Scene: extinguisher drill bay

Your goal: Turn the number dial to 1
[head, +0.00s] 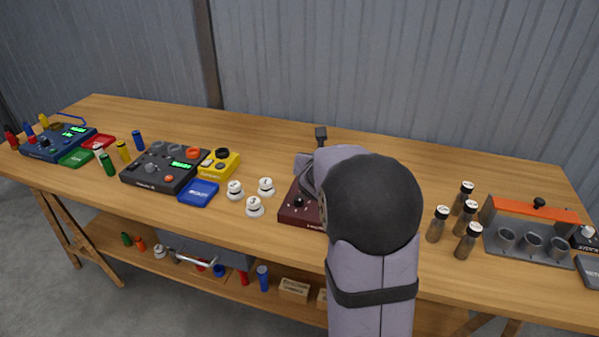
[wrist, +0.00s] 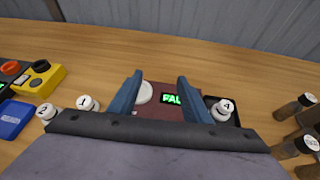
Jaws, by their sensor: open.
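The dark red unit (head: 293,214) stands mid-bench, mostly hidden behind my arm in the head view. A small black knob with pale marks around it (head: 298,202) shows on its left part; it may be the number dial, and its setting is too small to read. In the wrist view the dark red unit (wrist: 172,106) lies between and beyond my fingers, with a lit green display (wrist: 172,98) and a white round piece (wrist: 145,93). My gripper (wrist: 160,77) is open and empty above it. The knob cannot be made out in the wrist view.
White numbered canisters (head: 254,207) stand left of the unit. One marked 4 (wrist: 226,107) sits at its right side. Dark jars (head: 437,225) and a grey and orange rack (head: 530,236) are to the right. A black console (head: 140,181) is left. The bench behind is clear.

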